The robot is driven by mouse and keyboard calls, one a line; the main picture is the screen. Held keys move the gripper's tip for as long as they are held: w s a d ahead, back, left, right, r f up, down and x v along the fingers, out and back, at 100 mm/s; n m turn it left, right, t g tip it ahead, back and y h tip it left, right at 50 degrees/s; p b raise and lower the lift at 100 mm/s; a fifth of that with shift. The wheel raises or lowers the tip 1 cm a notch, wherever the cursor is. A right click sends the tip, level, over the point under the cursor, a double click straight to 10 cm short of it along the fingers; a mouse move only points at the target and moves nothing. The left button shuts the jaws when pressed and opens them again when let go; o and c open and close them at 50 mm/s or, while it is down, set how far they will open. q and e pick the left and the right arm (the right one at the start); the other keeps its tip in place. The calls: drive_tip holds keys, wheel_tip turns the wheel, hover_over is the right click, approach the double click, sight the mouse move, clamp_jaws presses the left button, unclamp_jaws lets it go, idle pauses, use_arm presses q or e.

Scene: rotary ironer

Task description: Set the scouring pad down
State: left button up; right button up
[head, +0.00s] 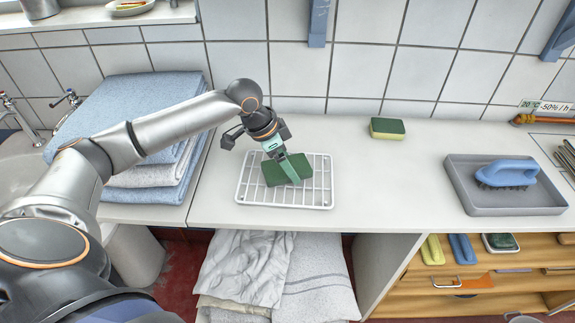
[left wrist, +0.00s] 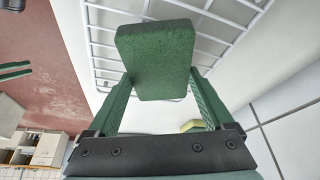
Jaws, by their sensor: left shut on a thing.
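The dark green scouring pad (head: 275,174) is between the fingers of my left gripper (head: 288,168), which is shut on it. In the left wrist view the pad (left wrist: 158,55) shows as a speckled green block gripped at its sides. The pad is over the white wire rack (head: 327,190) on the counter, and the rack's bars also show behind it in the left wrist view (left wrist: 105,50). I cannot tell whether the pad touches the bars.
A green and yellow sponge (head: 387,129) lies behind the rack to the right. A grey tray (head: 480,205) holds a blue brush (head: 507,173). Folded towels (head: 130,115) are stacked at the left. The counter (head: 385,180) is clear between rack and tray.

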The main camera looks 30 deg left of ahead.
use_arm(q)
drive_tip(key=shift+f, duration=0.45)
drive_tip(key=shift+s+f, duration=0.15)
drive_tip(key=shift+f, duration=0.3)
drive_tip(key=o, duration=0.8)
drive_tip(key=shift+o, duration=0.7)
drive_tip(key=shift+s+f, duration=0.15)
drive_tip(key=shift+f, duration=0.1)
drive_tip(key=shift+d+r, duration=0.1)
drive_tip(key=shift+r, duration=0.2)
drive_tip(key=v, duration=1.2)
drive_tip(key=shift+w+r+p, duration=0.3)
drive_tip(key=shift+r, duration=0.1)
